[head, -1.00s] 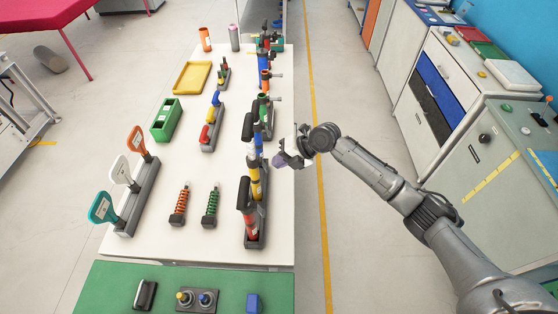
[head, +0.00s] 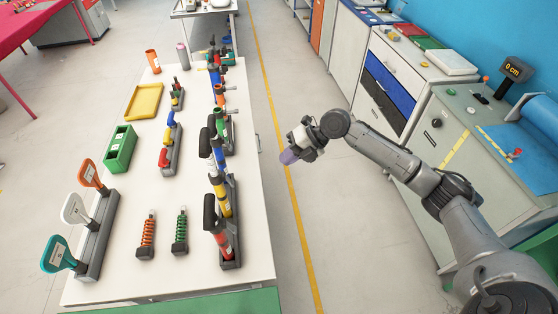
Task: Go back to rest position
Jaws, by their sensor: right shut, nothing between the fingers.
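My right gripper (head: 289,157) is at the end of my right arm, which comes in from the right in the head view. It hangs over the floor, just right of the white table (head: 262,215), and looks shut with nothing held. Its purple-grey fingertips point left and down toward the table's right edge, apart from it. My left gripper is not in the view.
The table bears a row of hand pumps (head: 218,225), two springs (head: 147,235), a paddle rack (head: 97,235), a green bin (head: 120,150) and a yellow tray (head: 144,101). Grey cabinets (head: 440,130) stand at right. The aisle floor (head: 300,235) is clear.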

